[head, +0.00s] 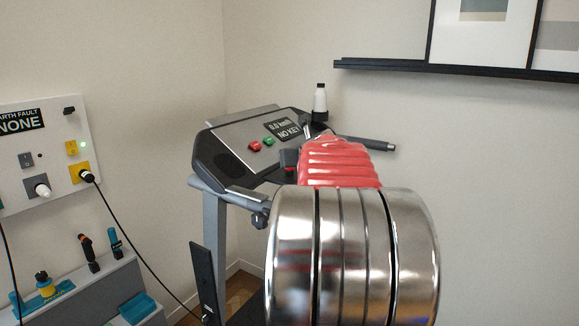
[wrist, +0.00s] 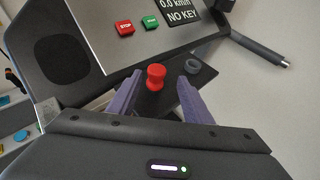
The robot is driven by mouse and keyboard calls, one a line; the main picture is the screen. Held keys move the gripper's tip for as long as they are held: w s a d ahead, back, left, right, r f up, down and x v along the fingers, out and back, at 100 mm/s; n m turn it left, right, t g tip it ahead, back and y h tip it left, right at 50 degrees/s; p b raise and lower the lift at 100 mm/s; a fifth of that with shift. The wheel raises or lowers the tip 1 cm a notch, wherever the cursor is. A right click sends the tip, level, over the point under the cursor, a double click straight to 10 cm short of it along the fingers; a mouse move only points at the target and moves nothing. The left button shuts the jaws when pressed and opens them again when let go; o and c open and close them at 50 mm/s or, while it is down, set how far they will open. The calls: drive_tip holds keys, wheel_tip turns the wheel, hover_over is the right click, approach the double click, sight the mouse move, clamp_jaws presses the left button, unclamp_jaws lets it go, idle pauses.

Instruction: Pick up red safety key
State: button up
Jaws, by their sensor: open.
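The red safety key (wrist: 156,75) is a small knob with a rounded top. In the wrist view it is on the dark ledge below the treadmill's console panel (wrist: 100,40). My gripper (wrist: 158,84) is open, with its two purple fingers on the left and right of the key and a gap showing on the right side. I cannot tell how far the fingertips are above the ledge. The display (wrist: 180,12) reads NO KEY.
A dark ring (wrist: 193,66) lies right of the key. The console has a red STOP button (wrist: 124,27) and a green button (wrist: 150,21). A white bottle (head: 320,98) and a handlebar (head: 368,143) are behind my arm. A wall panel with plugs (head: 45,150) is at left.

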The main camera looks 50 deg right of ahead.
sight(290, 170)
drive_tip(key=shift+w+d+f, duration=0.1)
drive_tip(key=shift+w, duration=0.05)
drive_tip(key=x, duration=0.3)
drive_tip(key=shift+w+f, duration=0.3)
drive_tip(key=shift+w, duration=0.1)
drive_tip(key=shift+w+d+f, duration=0.2)
drive_tip(key=shift+w+d, duration=0.1)
drive_tip(key=shift+w, duration=0.15)
drive_tip(key=shift+c, duration=0.7)
clamp_jaws()
drive_tip(key=shift+r, duration=0.15)
